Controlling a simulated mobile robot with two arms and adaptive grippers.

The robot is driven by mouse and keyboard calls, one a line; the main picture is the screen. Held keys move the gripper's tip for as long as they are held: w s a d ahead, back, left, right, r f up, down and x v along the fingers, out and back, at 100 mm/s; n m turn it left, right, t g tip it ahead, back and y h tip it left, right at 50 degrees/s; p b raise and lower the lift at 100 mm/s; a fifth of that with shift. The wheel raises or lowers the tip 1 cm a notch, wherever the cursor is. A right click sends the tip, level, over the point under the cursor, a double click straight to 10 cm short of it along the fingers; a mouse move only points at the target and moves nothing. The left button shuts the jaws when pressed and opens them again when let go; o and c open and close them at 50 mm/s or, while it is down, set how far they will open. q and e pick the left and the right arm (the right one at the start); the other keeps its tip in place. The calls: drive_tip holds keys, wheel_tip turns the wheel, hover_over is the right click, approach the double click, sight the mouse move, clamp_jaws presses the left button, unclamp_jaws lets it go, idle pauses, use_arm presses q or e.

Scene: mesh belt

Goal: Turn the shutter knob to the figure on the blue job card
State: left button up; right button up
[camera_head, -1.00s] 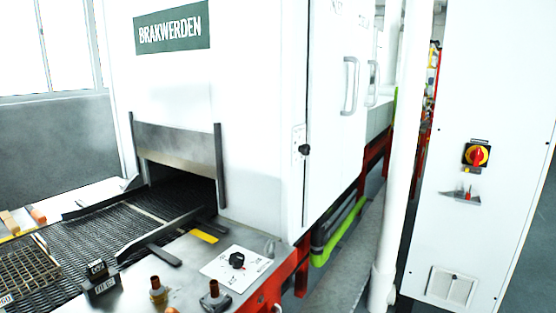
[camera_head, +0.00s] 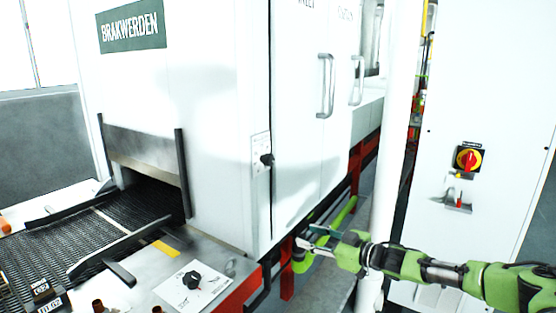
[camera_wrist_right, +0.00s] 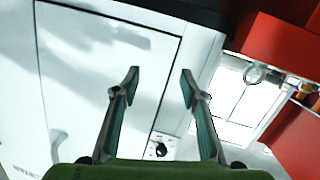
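A black knob (camera_head: 191,280) sits on a white dial plate (camera_head: 213,297) on the steel table beside the belt; its markings are too small to read. Another black knob (camera_head: 266,160) is on a narrow plate at the machine's corner. I cannot tell which is the shutter knob. A black knob on a small white plate (camera_wrist_right: 161,150) shows in the right wrist view, between and below the fingers. My right gripper (camera_head: 303,243) is right of the table, below the machine doors, open and empty in the wrist view (camera_wrist_right: 160,78). I make out no blue card. My left gripper is out of view.
The mesh belt (camera_head: 75,245) runs into the machine opening at the left. A white pipe (camera_head: 392,150) rises beside the right arm. A cabinet with a red-yellow switch (camera_head: 468,159) stands at right.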

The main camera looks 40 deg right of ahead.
wheel_tip(320, 180, up, 14)
drive_tip(key=s+a+y, duration=0.1)
drive_tip(key=s+y, duration=0.1)
drive_tip(key=s, duration=0.1)
drive_tip(key=y+p, duration=0.1)
approach(272, 161)
drive_tip(key=shift+n+t, duration=0.3)
drive_tip(key=shift+t, duration=0.1)
drive_tip(key=p+x, duration=0.6)
drive_tip(key=p, duration=0.3)
drive_tip(key=shift+w+a+f, duration=0.1)
drive_tip(key=shift+w+a, duration=0.1)
drive_tip(key=shift+w+a+f+p, duration=0.25)
drive_tip(key=shift+w+a+p, duration=0.05)
drive_tip(key=shift+w+p, duration=0.3)
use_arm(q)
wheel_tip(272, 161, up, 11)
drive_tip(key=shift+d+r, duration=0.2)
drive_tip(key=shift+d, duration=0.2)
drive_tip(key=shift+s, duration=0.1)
use_arm(e)
drive_tip(key=c, duration=1.1)
